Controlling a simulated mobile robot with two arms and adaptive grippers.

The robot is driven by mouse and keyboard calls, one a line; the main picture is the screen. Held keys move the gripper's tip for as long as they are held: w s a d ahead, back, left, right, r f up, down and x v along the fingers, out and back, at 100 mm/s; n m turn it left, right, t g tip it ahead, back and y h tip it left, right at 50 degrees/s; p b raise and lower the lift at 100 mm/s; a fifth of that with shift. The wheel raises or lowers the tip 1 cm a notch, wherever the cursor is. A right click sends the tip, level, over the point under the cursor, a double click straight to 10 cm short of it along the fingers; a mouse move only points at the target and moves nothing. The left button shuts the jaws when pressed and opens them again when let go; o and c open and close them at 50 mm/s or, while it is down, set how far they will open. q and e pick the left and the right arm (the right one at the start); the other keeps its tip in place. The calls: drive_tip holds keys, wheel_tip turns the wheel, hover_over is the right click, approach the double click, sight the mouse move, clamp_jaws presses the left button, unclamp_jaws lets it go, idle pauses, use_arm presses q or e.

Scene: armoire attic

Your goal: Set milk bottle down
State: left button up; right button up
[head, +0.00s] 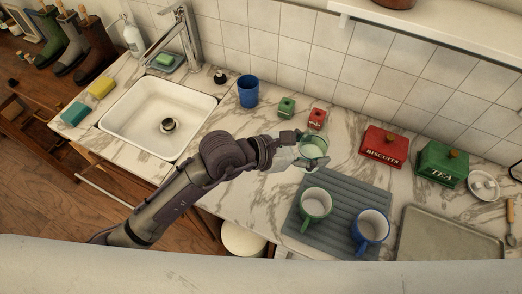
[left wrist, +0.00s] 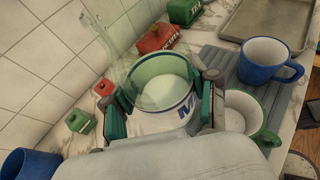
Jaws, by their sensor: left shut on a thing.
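The milk bottle (head: 314,146) is clear glass with a pale green tint, and my left gripper (head: 304,152) holds it over the counter behind the drying mat. In the left wrist view the bottle (left wrist: 160,82) sits between both fingers of the gripper (left wrist: 163,110), with blue letters on white, partly cut off. I cannot tell whether its base touches the counter (head: 240,130). My right gripper is not in view.
A ribbed grey mat (head: 338,207) holds a green mug (head: 315,205) and a blue mug (head: 371,228). Small green (head: 286,107) and red (head: 317,118) canisters stand behind the bottle. The biscuits tin (head: 384,146) is right, the sink (head: 158,118) left. Counter between sink and mat is clear.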

use_arm(q)
drive_tip(key=w+a+f, duration=0.2)
drive_tip(key=a+f, duration=0.1)
drive_tip(key=w+a+f, duration=0.1)
drive_tip(key=a+f, duration=0.2)
drive_tip(key=w+a+f, duration=0.2)
drive_tip(key=a+f, duration=0.1)
drive_tip(key=f, duration=0.1)
drive_tip(key=shift+w+a+p, duration=0.35)
drive_tip(key=shift+p, duration=0.05)
drive_tip(key=shift+f, duration=0.35)
drive_tip(key=o, duration=1.4)
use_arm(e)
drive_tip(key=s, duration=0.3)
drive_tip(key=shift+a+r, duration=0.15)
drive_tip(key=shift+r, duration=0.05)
